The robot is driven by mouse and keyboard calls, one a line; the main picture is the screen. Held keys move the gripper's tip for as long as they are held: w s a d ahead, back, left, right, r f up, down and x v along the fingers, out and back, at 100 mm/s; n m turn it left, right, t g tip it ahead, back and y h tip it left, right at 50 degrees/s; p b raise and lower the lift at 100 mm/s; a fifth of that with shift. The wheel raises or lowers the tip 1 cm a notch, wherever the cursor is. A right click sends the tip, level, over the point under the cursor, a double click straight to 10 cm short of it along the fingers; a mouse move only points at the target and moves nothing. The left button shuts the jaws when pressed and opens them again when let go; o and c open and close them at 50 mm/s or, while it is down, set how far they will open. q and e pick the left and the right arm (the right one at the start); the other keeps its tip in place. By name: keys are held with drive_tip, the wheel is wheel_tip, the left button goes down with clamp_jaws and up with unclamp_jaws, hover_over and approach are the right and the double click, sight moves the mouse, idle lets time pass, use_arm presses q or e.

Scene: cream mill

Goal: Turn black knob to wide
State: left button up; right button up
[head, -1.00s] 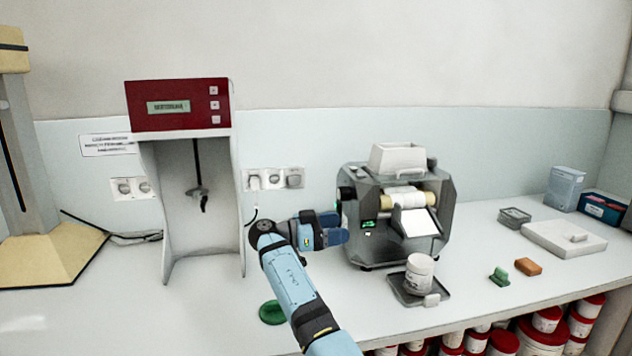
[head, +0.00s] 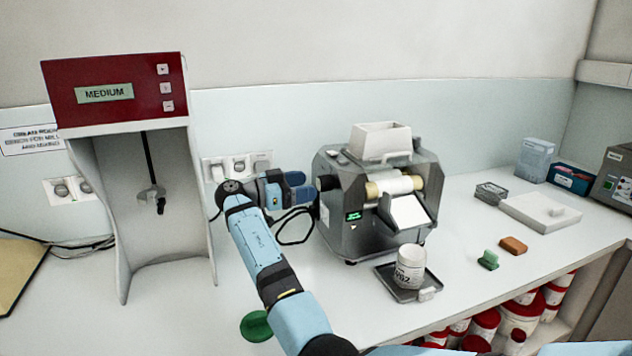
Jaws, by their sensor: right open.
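The grey mill (head: 372,240) stands on the bench, with a white hopper on top, pale rollers and a small green-lit display at its front left. A black knob (head: 326,183) sticks out of the mill's left side. My right gripper (head: 306,187) is open, its blue fingers pointing right at the knob, very close to it. I cannot tell whether they touch it or are around it. The knob's setting is not readable. My left gripper is not in view.
A red-topped mixer (head: 120,95) reading MEDIUM stands left. A white jar (head: 411,262) sits on a dark tray (head: 384,272) before the mill. A green lid (head: 256,326) lies near my arm. Wall sockets (head: 238,165) and cables are behind my gripper.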

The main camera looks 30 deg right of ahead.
sight(318, 183)
drive_tip(key=x, duration=0.2)
drive_tip(key=shift+s+d, duration=0.15)
drive_tip(key=shift+d, duration=0.1)
drive_tip(key=shift+s+d, duration=0.1)
drive_tip(key=shift+d, duration=0.5)
drive_tip(key=c, duration=0.9)
